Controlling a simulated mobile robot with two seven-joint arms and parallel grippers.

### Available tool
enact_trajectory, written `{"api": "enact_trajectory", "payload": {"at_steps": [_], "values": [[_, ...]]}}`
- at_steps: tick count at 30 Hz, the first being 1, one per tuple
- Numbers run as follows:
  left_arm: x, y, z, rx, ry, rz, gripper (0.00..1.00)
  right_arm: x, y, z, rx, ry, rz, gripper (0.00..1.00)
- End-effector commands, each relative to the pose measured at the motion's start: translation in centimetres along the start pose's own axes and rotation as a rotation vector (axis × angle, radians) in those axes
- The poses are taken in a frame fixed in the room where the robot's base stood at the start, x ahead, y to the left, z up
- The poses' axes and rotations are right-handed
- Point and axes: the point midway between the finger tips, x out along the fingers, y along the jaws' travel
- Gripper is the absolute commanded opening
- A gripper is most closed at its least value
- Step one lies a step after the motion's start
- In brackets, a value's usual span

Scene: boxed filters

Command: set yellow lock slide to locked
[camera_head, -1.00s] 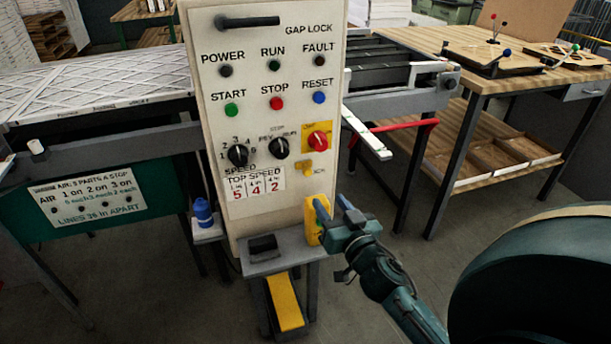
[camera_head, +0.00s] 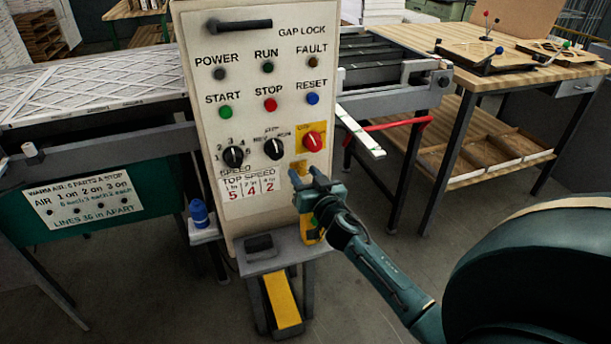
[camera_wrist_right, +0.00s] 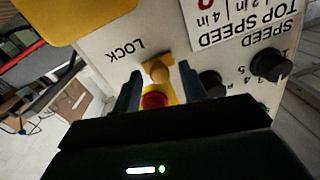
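The yellow lock slide (camera_head: 299,166) is low on the right side of the control panel (camera_head: 216,100), below the red knob (camera_head: 313,141) on its yellow plate. My right gripper (camera_head: 307,177) is in front of it and hides part of it. In the right wrist view, which is upside down to the panel, the slide's round yellow knob (camera_wrist_right: 159,72) shows between the spread fingers (camera_wrist_right: 159,84), with the LOCK label (camera_wrist_right: 128,49) beside it. Contact cannot be told. The red knob (camera_wrist_right: 154,100) shows behind it. My left gripper is out of view.
A yellow box (camera_head: 306,222) hangs at the panel's lower right edge, beneath my right gripper. A small shelf (camera_head: 285,254) juts out below the panel. A blue bottle (camera_head: 199,213) stands at left. A conveyor and a wooden table (camera_head: 480,75) are behind at right.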

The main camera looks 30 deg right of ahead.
Motion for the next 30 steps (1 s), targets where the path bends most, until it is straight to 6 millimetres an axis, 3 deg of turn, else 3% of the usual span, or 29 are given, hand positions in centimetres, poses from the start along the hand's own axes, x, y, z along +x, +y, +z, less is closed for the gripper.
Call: {"api": "enact_trajectory", "payload": {"at_steps": [15,25,30], "values": [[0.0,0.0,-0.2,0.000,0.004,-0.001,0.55,0.0,0.0,0.0,0.000,0.000,0.000,0.01],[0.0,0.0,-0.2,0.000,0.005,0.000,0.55,-0.1,0.2,0.0,-0.001,-0.001,0.000,0.00],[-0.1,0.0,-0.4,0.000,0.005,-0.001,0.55,-0.2,2.6,-0.4,-0.002,-0.002,0.001,0.00]]}}
